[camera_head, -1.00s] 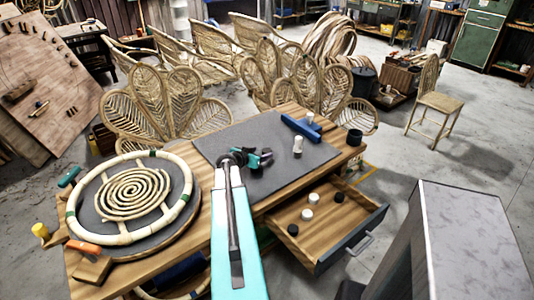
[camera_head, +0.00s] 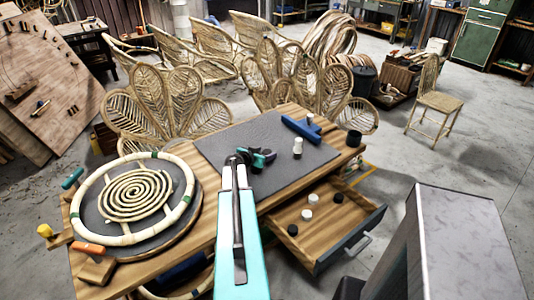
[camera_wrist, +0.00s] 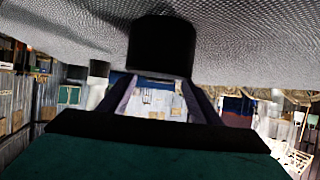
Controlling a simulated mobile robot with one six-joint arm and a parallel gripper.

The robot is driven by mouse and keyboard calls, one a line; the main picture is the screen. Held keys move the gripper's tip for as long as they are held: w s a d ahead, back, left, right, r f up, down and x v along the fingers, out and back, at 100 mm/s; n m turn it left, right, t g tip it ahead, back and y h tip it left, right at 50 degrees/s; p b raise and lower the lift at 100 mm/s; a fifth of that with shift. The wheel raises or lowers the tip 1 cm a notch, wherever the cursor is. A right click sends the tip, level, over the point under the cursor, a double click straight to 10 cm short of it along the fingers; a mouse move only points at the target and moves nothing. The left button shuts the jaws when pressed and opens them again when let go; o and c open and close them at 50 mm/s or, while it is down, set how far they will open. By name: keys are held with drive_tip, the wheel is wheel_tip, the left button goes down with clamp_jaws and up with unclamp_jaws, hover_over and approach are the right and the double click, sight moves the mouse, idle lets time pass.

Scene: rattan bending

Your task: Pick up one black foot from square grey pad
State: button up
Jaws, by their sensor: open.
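The square grey pad (camera_head: 225,150) lies on the wooden table, and its woven surface fills the top of the wrist view (camera_wrist: 60,25), which looks upside down. One black foot (camera_wrist: 160,45) stands on the pad, straight ahead of my gripper (camera_wrist: 158,90). My fingers are open, with one to each side below the foot in the picture; I cannot tell whether they reach around it. A white piece with a dark end (camera_wrist: 97,82) stands farther left. In the head view my gripper (camera_head: 265,158) is low over the pad, and the foot there cannot be told apart from it.
A blue T-shaped piece (camera_head: 300,130) and a white piece (camera_head: 298,147) are on the pad's right part. A dark cup (camera_head: 354,138) stands at the table's right edge. An open drawer (camera_head: 335,228) holds black and white feet. A rattan spiral disc (camera_head: 135,196) fills the table's left.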

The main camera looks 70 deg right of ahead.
drive_tip(key=shift+d+f, duration=0.1)
drive_tip(key=shift+d, duration=0.05)
idle(0.5)
drive_tip(key=c, duration=1.1)
